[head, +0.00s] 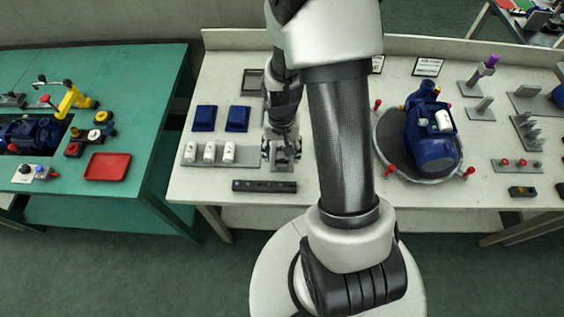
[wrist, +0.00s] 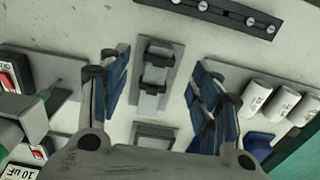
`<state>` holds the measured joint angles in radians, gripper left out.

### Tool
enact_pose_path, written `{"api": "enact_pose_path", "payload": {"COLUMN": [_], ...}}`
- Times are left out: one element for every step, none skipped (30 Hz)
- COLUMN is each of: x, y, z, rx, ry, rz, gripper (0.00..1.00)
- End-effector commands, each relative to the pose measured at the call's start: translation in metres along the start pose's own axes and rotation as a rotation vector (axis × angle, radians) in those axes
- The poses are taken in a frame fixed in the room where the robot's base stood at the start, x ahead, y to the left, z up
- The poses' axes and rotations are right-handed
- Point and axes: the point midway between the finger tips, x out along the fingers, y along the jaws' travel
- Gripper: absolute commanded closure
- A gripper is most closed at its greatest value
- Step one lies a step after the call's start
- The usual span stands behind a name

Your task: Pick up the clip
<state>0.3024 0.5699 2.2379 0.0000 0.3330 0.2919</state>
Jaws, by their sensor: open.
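A small grey clip-like part (wrist: 157,68) stands on a flat grey plate (wrist: 147,104) in the middle of the wrist view. I take it to be the clip. My gripper (wrist: 161,72) is open, with one blue-padded finger on each side of this part and visible gaps between. The fingers do not appear to touch it. In the head view my gripper (head: 281,152) is over the same plate (head: 283,187) on the white bench, and it partly hides the clip.
A holder with several white cylinders (head: 210,153) stands left of the plate, with two blue boxes (head: 204,118) behind. A dark bar with screws (head: 264,186) lies in front. A blue pump (head: 432,140) sits on a round turntable right of my arm. A green bench (head: 130,75) is at left.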

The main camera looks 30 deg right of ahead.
Motion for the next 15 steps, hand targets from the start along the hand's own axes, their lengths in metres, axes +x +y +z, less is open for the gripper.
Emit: {"api": "enact_pose_path", "payload": {"x": [0.012,0.017,0.024,0.028,0.032,0.036,0.038,0.039,0.039,0.038,0.038,0.037,0.037,0.037,0.037], "y": [0.001,0.001,0.001,0.001,0.001,0.001,0.001,0.001,0.001,0.001,0.001,0.001,0.001,0.001,0.001], "z": [0.0,0.0,0.0,0.0,0.0,0.0,0.0,0.0,-0.001,-0.001,-0.001,-0.001,-0.001,-0.001,-0.001], "rx": [0.001,0.001,0.0,0.0,0.0,0.0,0.0,0.0,0.0,0.0,0.0,0.0,0.0,0.0,0.0], "ry": [-0.003,-0.003,-0.003,-0.003,-0.003,-0.003,-0.002,-0.002,-0.001,0.0,0.0,0.0,0.0,0.0,0.0], "rz": [0.001,0.001,0.001,0.001,0.001,0.001,0.001,0.0,0.0,0.0,0.0,0.0,0.0,0.0,0.0], "gripper": [0.42,0.42,0.42,0.42,0.42,0.42,0.42,0.42,0.42,0.42,0.42,0.42,0.42,0.42,0.45]}}
